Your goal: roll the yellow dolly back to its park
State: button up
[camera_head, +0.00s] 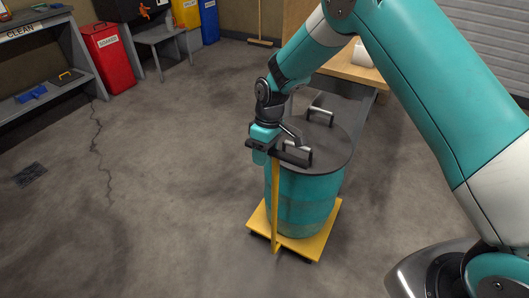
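The yellow dolly (314,245) stands on the concrete floor right of the middle, with a yellow upright post (275,215) at its front left. A teal drum (306,200) with a dark lid stands on the dolly. My gripper (262,150) is at the top of the post, beside the drum's lid and by a dark bar at the post's top. The fingers are small and partly merge with the bar, so I cannot tell whether they are closed on it. No marked park for the dolly can be made out.
A workbench (352,70) stands close behind the drum. A red bin (107,58), a shelf (45,101) marked CLEAN and a small grey table (160,36) line the back left. A broom (260,30) leans at the back. The floor at left and centre is open, with a crack and a drain.

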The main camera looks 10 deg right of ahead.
notch_tip(320, 180, up, 17)
jog(key=w+d, duration=0.2)
jog(key=shift+w+d, duration=0.15)
jog(key=shift+w, duration=0.05)
jog(key=s+r+m+t+y+p, duration=0.1)
jog(key=s+r+p, duration=0.3)
jog(key=s+r, duration=0.95)
jog(key=s+m+y+p, duration=0.1)
jog(key=s+p, duration=0.1)
jog(key=s, duration=1.6)
jog(key=shift+s+r+m+t+y, duration=0.15)
jog(key=shift+r+m+t+y, duration=0.15)
jog(key=shift+r, duration=0.05)
